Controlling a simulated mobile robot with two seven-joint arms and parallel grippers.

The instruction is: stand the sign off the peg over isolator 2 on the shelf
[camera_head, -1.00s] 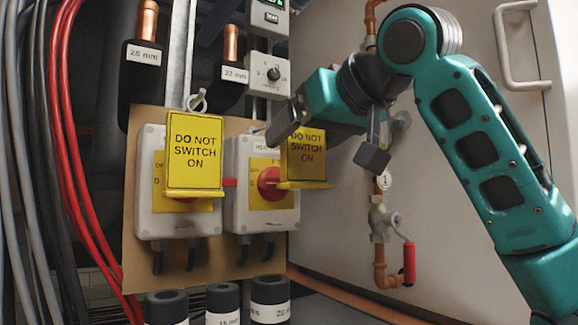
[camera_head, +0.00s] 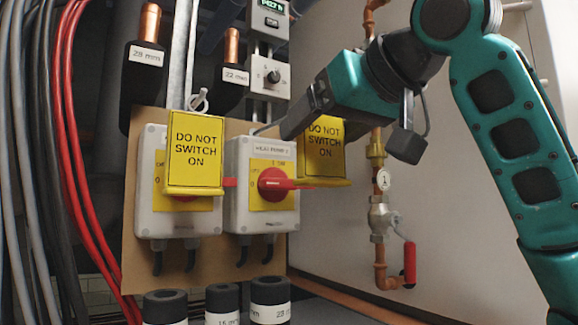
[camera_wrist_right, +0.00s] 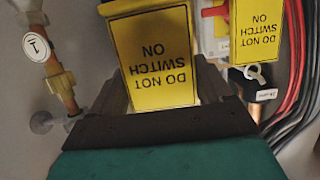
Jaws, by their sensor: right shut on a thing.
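My right gripper (camera_head: 300,118) is shut on a yellow DO NOT SWITCH ON sign (camera_head: 324,152), gripping it near its top. The sign is upright, with a yellow ledge along its bottom, to the right of isolator 2 (camera_head: 243,205), the right grey box with a red rotary switch. In the right wrist view the held sign (camera_wrist_right: 157,62) appears upside down between the fingers (camera_wrist_right: 160,98). A thin grey peg (camera_head: 264,128) seems to show above isolator 2, partly behind the gripper. My left gripper is out of view. I cannot clearly make out the shelf.
A matching sign (camera_head: 195,150) hangs from a ring in front of the left isolator (camera_head: 150,215). Copper pipework with a red-handled valve (camera_head: 409,263) stands at right. Red and grey cables (camera_head: 80,190) run at left. Black-capped pipe ends (camera_head: 270,298) rise at the bottom.

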